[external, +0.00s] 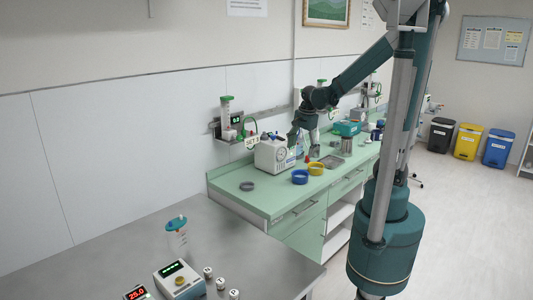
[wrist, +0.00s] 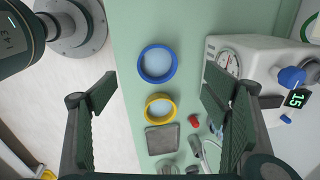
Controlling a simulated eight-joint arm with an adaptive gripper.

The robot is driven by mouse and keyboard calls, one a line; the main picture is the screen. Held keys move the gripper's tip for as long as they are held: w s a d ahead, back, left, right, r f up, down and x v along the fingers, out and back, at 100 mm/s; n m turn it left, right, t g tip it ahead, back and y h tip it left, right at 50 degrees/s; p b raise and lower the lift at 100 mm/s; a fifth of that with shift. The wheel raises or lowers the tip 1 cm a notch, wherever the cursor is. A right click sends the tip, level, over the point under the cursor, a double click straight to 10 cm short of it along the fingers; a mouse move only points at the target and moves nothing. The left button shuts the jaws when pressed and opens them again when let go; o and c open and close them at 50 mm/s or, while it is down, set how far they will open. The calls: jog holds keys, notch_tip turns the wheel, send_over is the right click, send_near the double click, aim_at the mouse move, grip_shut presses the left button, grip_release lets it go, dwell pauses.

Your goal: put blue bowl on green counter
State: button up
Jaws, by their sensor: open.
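The blue bowl (external: 300,177) stands upright on the green counter (external: 258,198), near its front edge. In the wrist view the blue bowl (wrist: 142,72) lies between and just beyond my fingertips, with the counter (wrist: 128,30) beneath it. My gripper (external: 303,145) is above the counter, behind the bowl in the external view. In the wrist view my gripper (wrist: 158,82) is open, its fingers wide apart with nothing held. The bowl looks empty.
A yellow bowl (external: 316,169) stands close beside the blue one. A white machine (external: 271,155) stands behind and left of it; a grey tray (wrist: 162,139) and a small red object (wrist: 194,121) are nearby. The counter's left end is mostly clear, apart from a grey ring (external: 247,186).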

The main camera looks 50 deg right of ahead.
jog(key=s+a+r+n+t, duration=0.2)
jog(key=s+a+r+n, duration=0.2)
jog(key=n, duration=0.5)
jog(key=s+a+r+n+t, duration=0.3)
jog(key=s+r+n, duration=0.3)
jog(key=n, duration=0.3)
jog(key=shift+a+r+n, duration=0.4)
jog(key=shift+a+r, duration=0.05)
jog(key=shift+r, duration=0.3)
